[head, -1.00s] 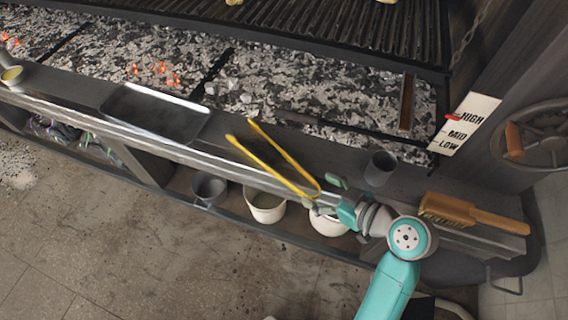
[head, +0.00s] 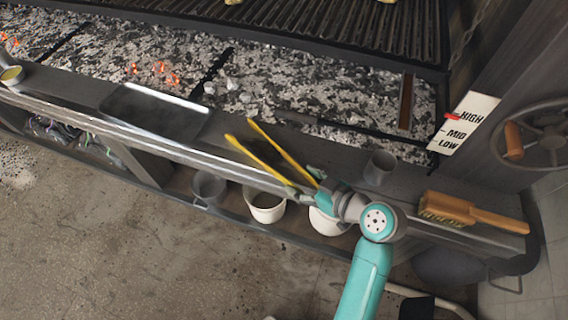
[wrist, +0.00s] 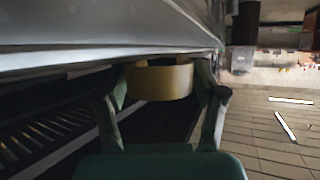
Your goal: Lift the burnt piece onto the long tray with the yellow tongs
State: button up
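The yellow tongs (head: 262,158) lie on the grill's front ledge, their two arms spread toward the upper left. My gripper (head: 305,183) is at their bend end, with one finger on each side. In the wrist view the yellow bend (wrist: 160,82) sits between the spread fingers of my gripper (wrist: 162,95); small gaps seem to show, though contact is hard to tell. The long tray (head: 150,112) is a dark, empty metal tray on the ledge, left of the tongs. I cannot make out the burnt piece in either view.
Pots (head: 264,203) sit on the shelf below. A small cup (head: 12,76) is far left.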

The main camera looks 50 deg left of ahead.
jog(key=shift+c, duration=0.7)
jog(key=shift+r, duration=5.05)
